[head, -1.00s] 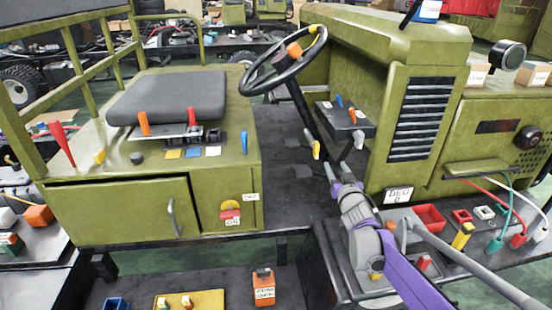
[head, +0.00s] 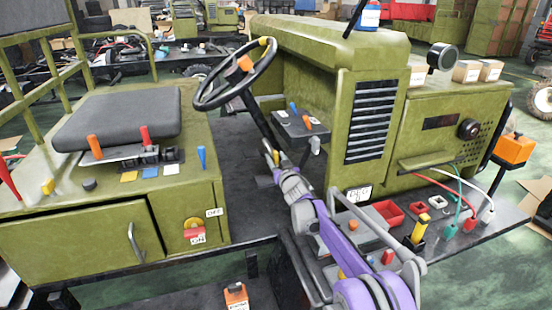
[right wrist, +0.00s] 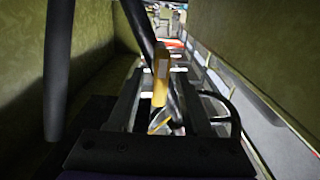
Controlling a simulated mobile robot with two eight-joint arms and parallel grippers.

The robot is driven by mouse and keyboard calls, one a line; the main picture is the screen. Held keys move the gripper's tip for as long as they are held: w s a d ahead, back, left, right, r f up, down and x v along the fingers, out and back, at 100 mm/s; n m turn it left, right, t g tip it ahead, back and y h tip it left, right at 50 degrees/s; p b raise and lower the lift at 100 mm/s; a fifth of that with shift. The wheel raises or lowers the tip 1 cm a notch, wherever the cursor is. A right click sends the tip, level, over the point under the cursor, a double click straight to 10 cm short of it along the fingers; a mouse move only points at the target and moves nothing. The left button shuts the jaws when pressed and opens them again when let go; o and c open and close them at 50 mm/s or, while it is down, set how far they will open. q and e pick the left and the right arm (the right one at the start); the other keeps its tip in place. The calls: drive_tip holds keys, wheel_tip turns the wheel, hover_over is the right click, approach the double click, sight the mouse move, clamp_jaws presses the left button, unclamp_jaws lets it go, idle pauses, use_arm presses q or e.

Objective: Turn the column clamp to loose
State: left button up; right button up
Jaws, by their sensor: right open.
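The column clamp (head: 277,157) is a small yellow lever low on the black steering column (head: 257,118), below the steering wheel (head: 236,75). My right gripper (head: 270,154) is at the lever, its arm reaching in from the lower right. In the right wrist view the yellow lever (right wrist: 161,75) stands upright between the two spread fingers of my right gripper (right wrist: 160,97), in front of the dark column (right wrist: 137,25). The fingers are open; I cannot tell whether either touches the lever. The lower end of the lever is partly hidden. My left gripper is out of view.
A dark shelf with small orange and blue levers (head: 303,127) is right of the column. The green louvred housing (head: 371,120) rises beside my arm. The seat (head: 118,120) is at the left. A front bench holds a red tray (head: 384,213) and a yellow-handled switch (head: 419,228).

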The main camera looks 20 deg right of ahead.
clamp_jaws()
idle(0.3)
drive_tip(key=shift+n, duration=0.3)
drive_tip(key=n+p, duration=0.1)
drive_tip(key=n, duration=0.3)
drive_tip(key=shift+a, duration=0.15)
drive_tip(key=n+p, duration=0.1)
drive_tip(key=n, duration=0.4)
drive_tip(key=shift+a, duration=0.1)
drive_tip(key=n+p, duration=0.2)
drive_tip(key=n, duration=0.2)
drive_tip(key=shift+a+f, duration=0.1)
drive_tip(key=shift+f, duration=0.05)
drive_tip(key=shift+f+n+p, duration=0.15)
drive_tip(key=shift+n+p, duration=0.5)
drive_tip(key=shift+n, duration=1.45)
